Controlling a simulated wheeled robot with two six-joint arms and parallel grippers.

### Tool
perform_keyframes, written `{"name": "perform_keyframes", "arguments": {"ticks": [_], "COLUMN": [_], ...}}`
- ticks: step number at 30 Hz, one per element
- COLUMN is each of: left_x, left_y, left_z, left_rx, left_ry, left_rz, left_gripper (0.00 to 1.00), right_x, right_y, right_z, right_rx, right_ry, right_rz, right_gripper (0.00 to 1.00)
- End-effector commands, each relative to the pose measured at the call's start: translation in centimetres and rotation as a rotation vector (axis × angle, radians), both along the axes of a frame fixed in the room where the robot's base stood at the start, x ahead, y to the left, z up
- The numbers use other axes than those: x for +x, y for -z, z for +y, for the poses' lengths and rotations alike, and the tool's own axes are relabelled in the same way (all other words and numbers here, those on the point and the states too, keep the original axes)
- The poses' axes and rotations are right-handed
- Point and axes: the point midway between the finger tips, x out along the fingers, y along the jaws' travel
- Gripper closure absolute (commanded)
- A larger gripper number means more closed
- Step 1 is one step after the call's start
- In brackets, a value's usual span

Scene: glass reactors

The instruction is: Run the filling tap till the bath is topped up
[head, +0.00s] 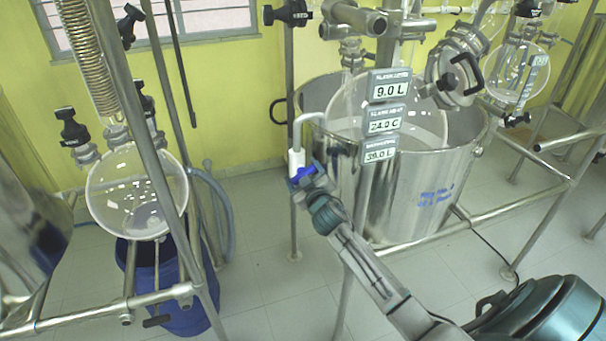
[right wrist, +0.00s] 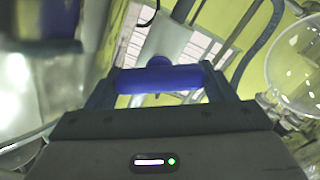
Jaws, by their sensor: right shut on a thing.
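The steel bath (head: 425,195) is a wide open pot in the head view, with a round glass vessel inside it and blue writing on its wall. The filling tap (head: 297,158) stands at its left rim, a white body with a bent grey spout reaching over the rim. My right gripper (head: 308,182) is shut on the tap's blue handle, which shows as a blue bar (right wrist: 160,79) between the fingers in the right wrist view. Stacked displays read 9.0 L (head: 390,91), 24.0 C (head: 385,124) and 39.0 L (head: 380,155). My left gripper is not in view.
Steel frame bars (head: 520,205) run around the bath. At left, a round glass flask (head: 137,195) hangs above a blue bucket (head: 170,290). Another glass flask (head: 515,75) is at the upper right. Tiled floor (head: 255,280) is open between the stands.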

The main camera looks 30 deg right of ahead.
Motion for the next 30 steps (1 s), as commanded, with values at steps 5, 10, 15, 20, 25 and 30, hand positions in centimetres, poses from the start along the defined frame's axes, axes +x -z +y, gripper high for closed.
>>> {"name": "perform_keyframes", "arguments": {"ticks": [5, 10, 15, 20, 25, 30], "left_x": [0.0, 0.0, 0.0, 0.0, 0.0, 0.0], "left_y": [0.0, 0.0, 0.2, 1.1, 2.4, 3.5], "left_z": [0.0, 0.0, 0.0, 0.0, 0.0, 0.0], "left_rx": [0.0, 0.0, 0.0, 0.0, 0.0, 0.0], "left_ry": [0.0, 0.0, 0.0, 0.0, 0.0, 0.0], "left_rz": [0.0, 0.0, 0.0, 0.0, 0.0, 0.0], "left_gripper": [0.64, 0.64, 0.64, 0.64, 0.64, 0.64], "right_x": [0.0, 0.0, -0.3, -2.1, -5.4, -8.3], "right_y": [0.0, 0.0, 0.1, 0.4, 0.5, 0.4], "right_z": [0.0, 0.0, 0.1, 0.5, 1.3, 2.0], "right_rx": [0.001, 0.001, 0.001, 0.0, -0.001, -0.001], "right_ry": [0.0, 0.0, 0.0, -0.001, -0.002, -0.002], "right_rz": [0.0, 0.0, 0.0, 0.0, 0.0, 0.001], "right_gripper": [0.02, 0.02, 0.02, 0.02, 0.02, 0.02]}}
